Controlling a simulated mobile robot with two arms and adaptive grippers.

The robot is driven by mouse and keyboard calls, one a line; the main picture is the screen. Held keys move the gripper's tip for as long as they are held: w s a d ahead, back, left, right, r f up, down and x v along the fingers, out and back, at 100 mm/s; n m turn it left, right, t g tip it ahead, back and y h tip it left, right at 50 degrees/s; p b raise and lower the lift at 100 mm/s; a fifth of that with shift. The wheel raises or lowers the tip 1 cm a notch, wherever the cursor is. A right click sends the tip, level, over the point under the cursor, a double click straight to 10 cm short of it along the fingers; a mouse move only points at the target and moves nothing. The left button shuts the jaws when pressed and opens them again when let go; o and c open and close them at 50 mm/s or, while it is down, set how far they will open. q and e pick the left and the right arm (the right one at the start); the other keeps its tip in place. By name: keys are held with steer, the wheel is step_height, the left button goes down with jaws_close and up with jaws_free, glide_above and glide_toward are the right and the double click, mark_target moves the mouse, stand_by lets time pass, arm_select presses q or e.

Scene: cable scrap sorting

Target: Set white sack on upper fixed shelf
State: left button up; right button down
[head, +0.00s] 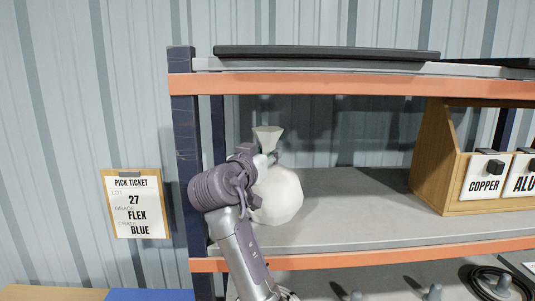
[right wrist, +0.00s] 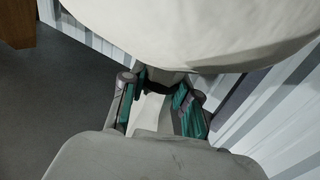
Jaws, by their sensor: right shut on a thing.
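The white sack (head: 278,197) has a round body, a narrow neck and a flared top. In the head view it is at the left end of the upper fixed shelf (head: 350,215), just above or on its grey surface; I cannot tell if it touches. My right gripper (head: 266,158) is shut on the sack's neck, and the arm comes up from below in front of the shelf. In the right wrist view the sack (right wrist: 200,25) fills the top and the gripper (right wrist: 160,95) closes around its neck. My left gripper is not in view.
A wooden box (head: 435,165) with labels reading COPPER (head: 485,177) and ALU stands at the right of the shelf. A blue post (head: 185,150) is left of the sack. An orange beam (head: 350,86) runs above. The shelf middle is clear. A pick ticket (head: 135,203) hangs left.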

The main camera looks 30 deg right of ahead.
steer(key=c, duration=0.9)
jaws_free()
steer(key=shift+s, duration=0.1)
steer(key=shift+o, duration=0.2)
steer(key=shift+r, duration=0.2)
steer(key=b+v, duration=0.1)
steer(key=v, duration=0.1)
steer(key=b+v, duration=0.1)
steer(key=shift+s+a+f+b, duration=0.2)
steer(key=shift+a+f+b, duration=0.15)
steer(key=shift+f+b, duration=0.05)
steer(key=b+v, duration=0.4)
steer(key=v, duration=0.4)
steer(key=shift+r, duration=0.4)
steer(key=shift+a, duration=0.15)
